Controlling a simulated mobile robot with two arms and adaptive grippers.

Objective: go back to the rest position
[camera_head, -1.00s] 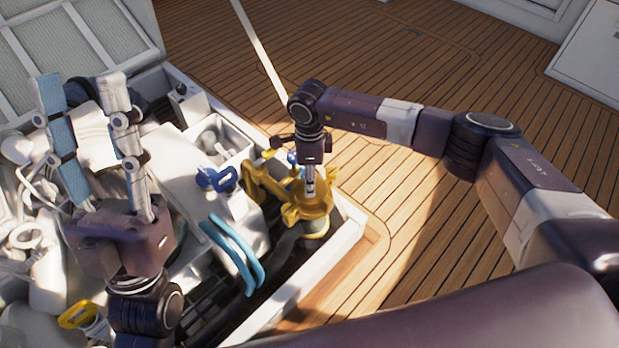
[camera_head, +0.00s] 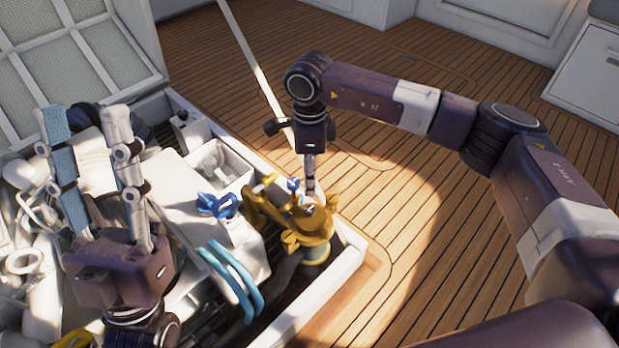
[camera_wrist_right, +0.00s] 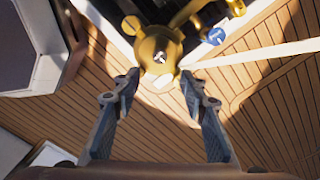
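My left gripper (camera_head: 85,125) is at the left of the head view, over the white engine in the hatch. Its two long fingers stand apart with nothing visible between them. My right gripper (camera_head: 311,178) points down above the brass-yellow fitting (camera_head: 309,232) at the hatch corner. In the right wrist view its fingers (camera_wrist_right: 158,85) are apart and empty, with the yellow fitting (camera_wrist_right: 157,50) beyond the tips. The head view shows the right fingers edge-on, so their gap is hidden there.
The hatch rim (camera_head: 325,285) runs around the engine bay. A blue valve handle (camera_head: 217,205) and light-blue hoses (camera_head: 232,275) lie left of the fitting. The raised hatch lid (camera_head: 100,45) stands at the upper left. The wooden deck (camera_head: 420,235) at the right is clear.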

